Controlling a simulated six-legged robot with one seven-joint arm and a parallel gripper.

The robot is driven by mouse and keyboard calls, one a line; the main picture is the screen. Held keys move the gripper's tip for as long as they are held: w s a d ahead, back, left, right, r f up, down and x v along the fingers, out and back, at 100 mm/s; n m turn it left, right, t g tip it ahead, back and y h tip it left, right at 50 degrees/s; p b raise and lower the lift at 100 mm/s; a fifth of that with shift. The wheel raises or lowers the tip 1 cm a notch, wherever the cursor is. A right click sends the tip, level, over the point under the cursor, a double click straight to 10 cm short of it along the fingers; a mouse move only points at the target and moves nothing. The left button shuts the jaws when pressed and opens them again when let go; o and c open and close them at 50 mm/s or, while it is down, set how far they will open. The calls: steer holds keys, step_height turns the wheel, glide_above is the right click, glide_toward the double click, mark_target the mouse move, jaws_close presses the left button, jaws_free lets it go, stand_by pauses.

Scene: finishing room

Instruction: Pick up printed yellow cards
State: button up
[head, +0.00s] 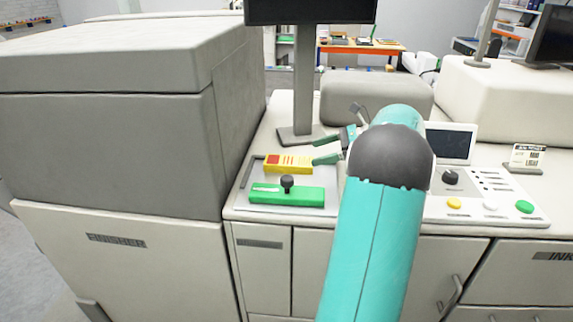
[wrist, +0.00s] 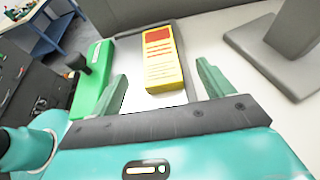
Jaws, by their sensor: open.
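The yellow cards (head: 289,163) lie on a flat grey tray (head: 240,203) on the machine's counter. They have a red patch and thin printed lines on top. In the wrist view the yellow cards (wrist: 165,62) show as a small stack between and beyond the fingertips. My gripper (wrist: 162,82) is open, with one green finger at each side of the stack's near end and nothing held. In the head view my gripper (head: 335,146) is just right of the cards, partly hidden behind my teal arm.
A green block with a black knob (head: 287,194) lies on the tray in front of the cards. A monitor stand (head: 300,134) rises behind the tray. A control panel (head: 480,190) with buttons and a small screen is to the right. A tall grey cabinet (head: 110,150) stands on the left.

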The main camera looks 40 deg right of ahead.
mark_target(285, 160)
steer(key=x, duration=0.8)
steer(key=shift+w+a+f, duration=0.1)
steer(key=shift+w+a, duration=0.1)
steer(key=shift+a, duration=0.1)
steer(key=c, duration=1.3)
steer(key=shift+o, duration=0.2)
